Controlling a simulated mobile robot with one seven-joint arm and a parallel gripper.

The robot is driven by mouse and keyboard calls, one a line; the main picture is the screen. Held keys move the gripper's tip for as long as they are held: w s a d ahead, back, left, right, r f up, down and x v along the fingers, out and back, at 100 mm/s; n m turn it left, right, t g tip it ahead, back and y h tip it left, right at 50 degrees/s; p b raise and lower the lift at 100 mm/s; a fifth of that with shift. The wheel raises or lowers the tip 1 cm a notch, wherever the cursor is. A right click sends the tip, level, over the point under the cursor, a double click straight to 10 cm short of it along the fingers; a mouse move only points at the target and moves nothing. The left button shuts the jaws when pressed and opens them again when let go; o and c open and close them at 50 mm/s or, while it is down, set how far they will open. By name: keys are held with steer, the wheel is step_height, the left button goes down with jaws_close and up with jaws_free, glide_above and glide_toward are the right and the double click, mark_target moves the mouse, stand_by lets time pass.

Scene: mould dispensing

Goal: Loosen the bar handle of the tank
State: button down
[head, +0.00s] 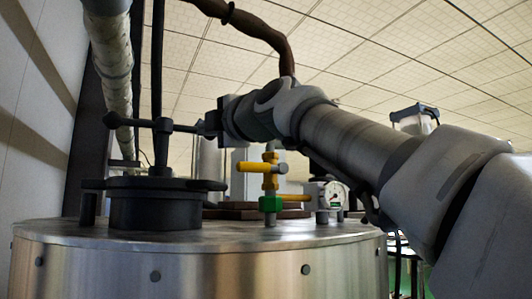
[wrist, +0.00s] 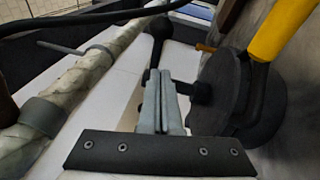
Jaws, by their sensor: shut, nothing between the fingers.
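The metal tank (head: 190,262) fills the lower left of the head view, with a black round lid (head: 155,208) on top. A black bar handle (head: 140,122) lies about level across an upright post above the lid, with a knob at its left end. My gripper (head: 207,125) is at the bar's right end in the head view; I cannot tell whether it touches. In the wrist view my gripper (wrist: 160,76) is shut with its fingers together and nothing between them. The bar handle (wrist: 157,28) shows beyond the fingertips, partly hidden by them. The lid (wrist: 222,88) is to the right.
A yellow valve with a green base (head: 270,203) and a pressure gauge (head: 334,195) stand on the tank right of the lid, below my arm. A pale wrapped pipe (head: 112,60) rises at the left, beside the wall. A dark hose (head: 262,28) hangs overhead.

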steer(key=shift+w+r+p, duration=0.25)
steer(key=shift+w+p, duration=0.15)
steer(key=shift+w, duration=0.7)
steer(key=shift+w+r+p, duration=0.2)
steer(key=shift+w+p, duration=0.15)
steer(key=shift+w, duration=0.75)
steer(key=shift+w, duration=0.1)
